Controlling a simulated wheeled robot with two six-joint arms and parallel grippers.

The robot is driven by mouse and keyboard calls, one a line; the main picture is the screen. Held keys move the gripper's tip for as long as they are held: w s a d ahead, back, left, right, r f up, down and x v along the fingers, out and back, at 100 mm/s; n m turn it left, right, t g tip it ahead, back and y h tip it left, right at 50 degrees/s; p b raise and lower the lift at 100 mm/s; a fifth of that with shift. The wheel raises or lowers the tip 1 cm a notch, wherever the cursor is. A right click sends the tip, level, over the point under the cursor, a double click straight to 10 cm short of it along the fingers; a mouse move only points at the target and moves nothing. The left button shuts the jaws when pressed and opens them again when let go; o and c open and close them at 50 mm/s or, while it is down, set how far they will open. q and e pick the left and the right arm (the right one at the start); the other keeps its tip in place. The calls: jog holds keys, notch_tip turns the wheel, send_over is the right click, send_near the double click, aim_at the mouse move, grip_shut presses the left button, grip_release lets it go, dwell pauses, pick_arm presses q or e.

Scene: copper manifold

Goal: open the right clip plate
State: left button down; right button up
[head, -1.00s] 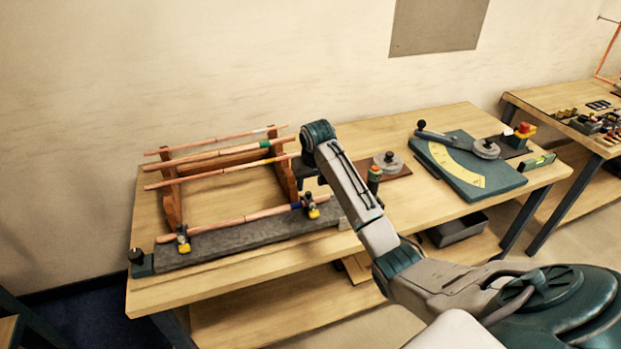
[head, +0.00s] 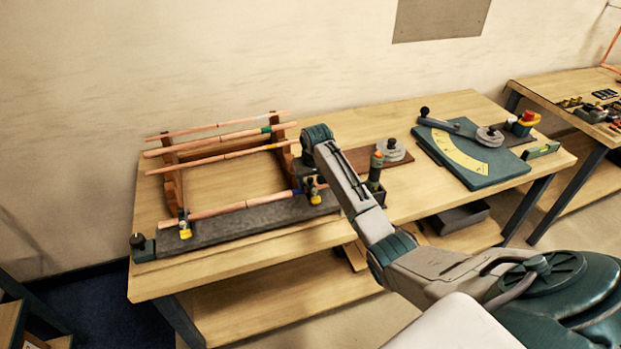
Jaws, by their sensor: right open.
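The right clip (head: 315,197), black and yellow, sits at the right end of the grey bar (head: 240,227) and holds the front copper pipe (head: 240,206). Its plate is too small and too covered to tell whether it is open. A matching left clip (head: 184,229) sits near the left end. My right gripper (head: 307,186) is open, pointing down right at the right clip. My arm's wrist partly hides its fingers, and I cannot tell whether they touch the clip. My left gripper is not in view.
A wooden rack (head: 172,188) behind the bar holds several copper pipes. Right of my arm stand a brown board (head: 365,160) with a round metal piece and a green bending plate (head: 470,155) with a yellow scale. A black knob (head: 138,241) stands at the bar's left end.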

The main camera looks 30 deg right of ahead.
jog(key=shift+c, duration=0.5)
jog(key=c, duration=0.7)
jog(key=shift+w+r+g+p, duration=0.35)
jog(key=shift+r+g+p, duration=0.05)
jog(key=shift+r+p, duration=0.15)
jog(key=shift+w+d+g, duration=0.15)
jog(key=shift+w+g, duration=0.15)
jog(key=shift+w, duration=0.1)
jog(key=shift+w+d+r+b, duration=0.1)
jog(key=shift+w+b, duration=0.2)
jog(key=shift+b, duration=0.05)
jog(key=shift+w+d+g+y+b, duration=0.1)
jog(key=shift+w+g+y+b, duration=0.2)
jog(key=shift+w+g+b, duration=0.3)
jog(key=shift+s, duration=0.15)
